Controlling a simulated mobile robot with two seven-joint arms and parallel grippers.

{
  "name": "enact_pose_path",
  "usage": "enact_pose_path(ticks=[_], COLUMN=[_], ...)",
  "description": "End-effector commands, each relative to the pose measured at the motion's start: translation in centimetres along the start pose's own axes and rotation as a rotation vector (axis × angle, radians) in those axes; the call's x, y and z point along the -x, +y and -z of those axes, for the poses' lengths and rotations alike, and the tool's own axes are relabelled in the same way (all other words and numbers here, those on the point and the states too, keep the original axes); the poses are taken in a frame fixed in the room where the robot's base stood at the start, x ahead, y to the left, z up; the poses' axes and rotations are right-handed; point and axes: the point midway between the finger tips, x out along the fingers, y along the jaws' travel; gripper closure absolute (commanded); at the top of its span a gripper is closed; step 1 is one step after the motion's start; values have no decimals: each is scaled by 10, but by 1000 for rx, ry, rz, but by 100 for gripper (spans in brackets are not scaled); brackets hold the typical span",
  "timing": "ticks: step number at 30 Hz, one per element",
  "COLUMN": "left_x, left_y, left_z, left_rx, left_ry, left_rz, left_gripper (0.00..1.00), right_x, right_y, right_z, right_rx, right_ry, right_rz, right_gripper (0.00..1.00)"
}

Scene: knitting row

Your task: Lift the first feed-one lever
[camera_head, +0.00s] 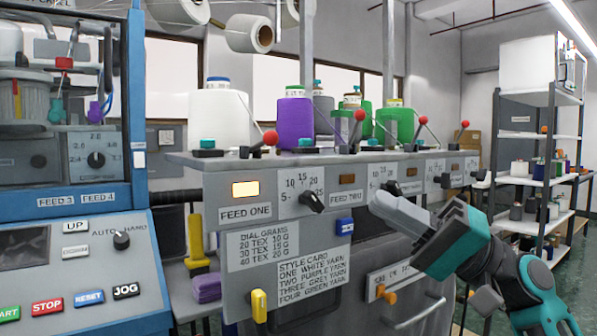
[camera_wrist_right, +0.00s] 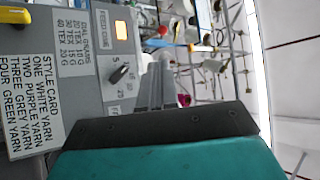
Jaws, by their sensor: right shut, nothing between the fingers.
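The feed-one lever (camera_head: 262,145) has a red ball knob and slants up to the right from a black base. It stands on the shelf above the FEED ONE panel (camera_head: 245,214), whose lamp (camera_head: 246,189) glows orange. The lamp also shows in the right wrist view (camera_wrist_right: 121,30), where the panel appears turned sideways. My right gripper (camera_head: 380,200) is shut and empty. It is in front of the feed-two panel, right of and below the lever, and apart from it. Its closed fingers also show in the right wrist view (camera_wrist_right: 155,85). My left gripper is not in view.
White, purple and green yarn cones (camera_head: 294,120) stand behind the levers. A black dial knob (camera_head: 312,201) sticks out between lever and gripper. More red-knobbed levers (camera_head: 359,116) stand to the right. A blue control cabinet (camera_head: 140,100) is at left, a shelf rack (camera_head: 545,130) at right.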

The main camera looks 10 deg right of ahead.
Motion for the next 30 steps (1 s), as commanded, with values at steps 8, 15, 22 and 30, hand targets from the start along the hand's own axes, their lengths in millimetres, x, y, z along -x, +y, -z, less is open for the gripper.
enact_pose_path(ticks=[8, 15, 22, 30], left_x=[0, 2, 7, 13], left_y=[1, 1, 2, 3], left_z=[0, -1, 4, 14], left_rx=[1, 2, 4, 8], left_ry=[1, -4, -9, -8], left_rz=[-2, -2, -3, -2], left_gripper=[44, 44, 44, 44], right_x=[0, -8, -48, -105], right_y=[-5, -5, -8, -8], right_z=[0, 0, 0, 0], right_rx=[-4, -4, -1, -1], right_ry=[-7, -8, -10, -9], right_rz=[13, 13, 13, 13], right_gripper=[100, 100, 100, 100])
